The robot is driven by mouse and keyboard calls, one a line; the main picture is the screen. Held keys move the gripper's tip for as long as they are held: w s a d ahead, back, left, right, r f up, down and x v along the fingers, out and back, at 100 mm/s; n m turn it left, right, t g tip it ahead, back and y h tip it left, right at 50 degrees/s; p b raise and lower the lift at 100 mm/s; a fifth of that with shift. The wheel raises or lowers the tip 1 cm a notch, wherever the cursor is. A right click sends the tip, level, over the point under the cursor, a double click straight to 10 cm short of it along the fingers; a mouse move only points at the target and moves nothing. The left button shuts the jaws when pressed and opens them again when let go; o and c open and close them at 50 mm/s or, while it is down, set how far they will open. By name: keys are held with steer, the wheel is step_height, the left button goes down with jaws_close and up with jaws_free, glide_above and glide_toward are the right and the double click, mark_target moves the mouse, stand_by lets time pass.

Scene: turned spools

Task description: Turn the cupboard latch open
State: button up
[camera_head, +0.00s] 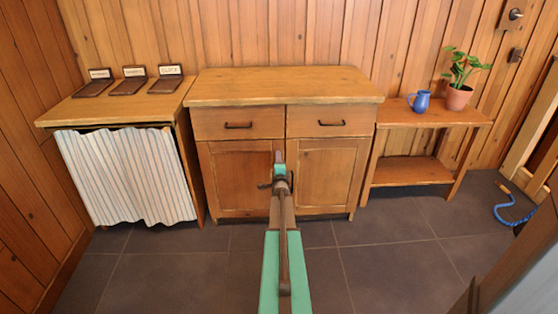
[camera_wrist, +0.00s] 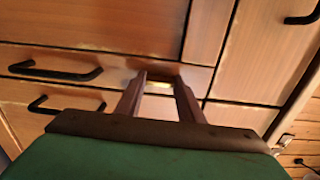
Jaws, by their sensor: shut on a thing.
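The wooden cupboard (camera_head: 285,90) stands against the back wall, with two drawers above two shut doors. My gripper (camera_head: 280,168) is at the middle of its front, where the left door (camera_head: 238,178) and right door (camera_head: 327,175) meet. My arm and gripper hide most of the latch in the head view. In the wrist view, the fingers of my gripper (camera_wrist: 160,80) straddle the latch at the door seam. A small yellowish part of the latch (camera_wrist: 158,86) shows between them. My gripper is shut on the latch. Its exact turn angle cannot be told.
Dark drawer handles (camera_head: 238,125) (camera_head: 331,122) stick out above my gripper. A striped-curtain table (camera_head: 58,113) stands at left. A low shelf (camera_head: 405,118) at right bears a blue jug (camera_head: 420,102) and a potted plant (camera_head: 459,97).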

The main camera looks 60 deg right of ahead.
steer(key=shift+w+a, duration=0.15)
steer(key=o, duration=1.1)
steer(key=shift+c, duration=0.2)
steer(key=shift+s, duration=0.2)
steer(key=v, duration=1.3)
steer(key=shift+a+p, duration=0.3)
steer(key=shift+p, duration=0.15)
steer(key=shift+s, duration=0.1)
